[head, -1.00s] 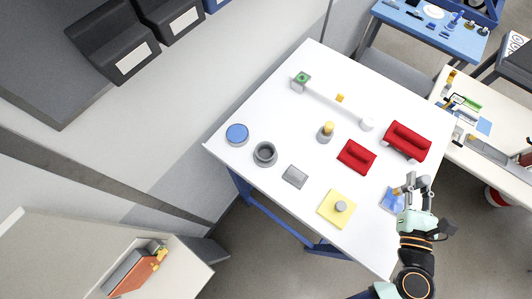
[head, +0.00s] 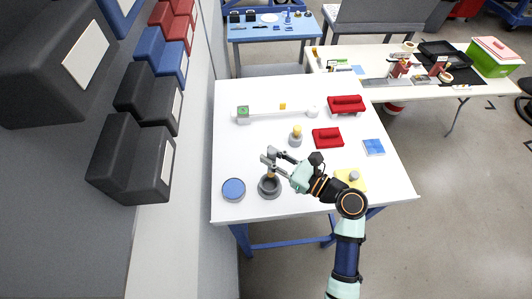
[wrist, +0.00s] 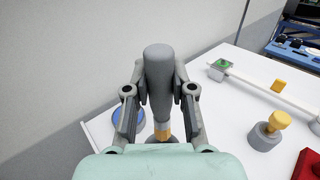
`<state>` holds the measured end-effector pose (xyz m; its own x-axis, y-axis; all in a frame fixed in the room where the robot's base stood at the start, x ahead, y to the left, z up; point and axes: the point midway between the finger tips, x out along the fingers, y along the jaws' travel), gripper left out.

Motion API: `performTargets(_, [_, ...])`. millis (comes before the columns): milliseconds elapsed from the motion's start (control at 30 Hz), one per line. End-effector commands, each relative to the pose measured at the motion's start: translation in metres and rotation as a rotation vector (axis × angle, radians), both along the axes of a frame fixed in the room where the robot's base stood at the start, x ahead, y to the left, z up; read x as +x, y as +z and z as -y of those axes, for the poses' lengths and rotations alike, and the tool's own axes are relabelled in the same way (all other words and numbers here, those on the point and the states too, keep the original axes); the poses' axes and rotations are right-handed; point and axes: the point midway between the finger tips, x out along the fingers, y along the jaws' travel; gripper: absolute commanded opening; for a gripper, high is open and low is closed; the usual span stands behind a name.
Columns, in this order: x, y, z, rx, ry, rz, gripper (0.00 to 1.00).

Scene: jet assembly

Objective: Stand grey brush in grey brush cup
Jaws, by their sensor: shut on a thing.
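My gripper (head: 271,156) is shut on the grey brush (wrist: 158,75), which has a thick grey handle and a yellow band low down. In the wrist view the brush stands roughly upright between the fingers, handle end up. The grey brush cup (head: 269,187), a dark round ring-like cup, stands on the white table just below my gripper in the head view. In the wrist view the brush's lower end lies over the cup, mostly hidden behind the gripper body. I cannot tell whether the tip is inside the rim.
A blue round lid (head: 233,189) stands left of the cup. A grey pot with a yellow top (head: 296,137) stands behind, with red parts (head: 327,138) to its right. A white bar (head: 278,113) lies further back. My arm covers part of the table's front.

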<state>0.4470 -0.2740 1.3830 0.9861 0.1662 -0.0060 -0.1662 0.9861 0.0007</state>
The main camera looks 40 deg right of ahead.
Motion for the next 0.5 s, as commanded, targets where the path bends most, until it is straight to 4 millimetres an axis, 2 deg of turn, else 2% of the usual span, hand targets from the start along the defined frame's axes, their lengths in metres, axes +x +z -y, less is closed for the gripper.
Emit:
performTargets(367, [-0.0017, 0.0004, 0.0002, 0.0, 0.002, 0.0, 0.0])
performTargets(500, [-0.0015, -0.007, 0.0002, 0.001, 0.002, 0.0, 0.0])
